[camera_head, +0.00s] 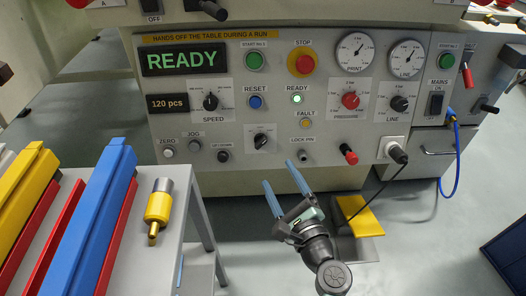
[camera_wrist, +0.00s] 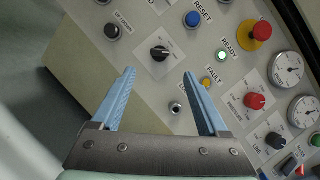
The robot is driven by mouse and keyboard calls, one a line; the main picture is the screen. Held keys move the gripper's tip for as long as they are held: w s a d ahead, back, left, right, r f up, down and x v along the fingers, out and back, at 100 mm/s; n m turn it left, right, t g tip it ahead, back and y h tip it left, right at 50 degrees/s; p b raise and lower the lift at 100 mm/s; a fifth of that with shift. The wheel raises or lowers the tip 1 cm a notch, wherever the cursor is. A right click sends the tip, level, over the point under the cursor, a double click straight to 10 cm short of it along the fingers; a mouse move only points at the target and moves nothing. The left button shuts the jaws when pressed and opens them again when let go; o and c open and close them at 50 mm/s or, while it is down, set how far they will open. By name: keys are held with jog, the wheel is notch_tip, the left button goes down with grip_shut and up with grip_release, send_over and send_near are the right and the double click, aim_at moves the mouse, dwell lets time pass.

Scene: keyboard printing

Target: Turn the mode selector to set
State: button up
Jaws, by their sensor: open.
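The likely mode selector is a small black rotary knob (camera_head: 261,140) on a pale plate, low on the grey control panel, below the blue RESET button. Its labels are too small to read. In the wrist view the black knob (camera_wrist: 159,53) shows just beyond the fingertips, roughly centred between them, with a white pointer mark on it. My gripper (camera_head: 279,173) has two blue fingers, spread apart and empty. In the head view it is below and in front of the knob, apart from it. In the wrist view my gripper (camera_wrist: 159,73) has nothing between its fingers.
Nearby are the RESET button (camera_head: 255,102), the LOCK PIN (camera_head: 303,155), a black push button (camera_head: 223,156) and a red-tipped lever (camera_head: 349,154). A black cable hangs from a plug (camera_head: 397,152).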

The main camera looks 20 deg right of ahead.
aim_at(262, 145)
jog(key=w+b, duration=0.1)
jog(key=w, duration=0.2)
jog(key=w+b, duration=0.2)
jog(key=w, duration=0.2)
jog(key=w+a+b, duration=0.1)
jog(key=w, duration=0.3)
grip_shut()
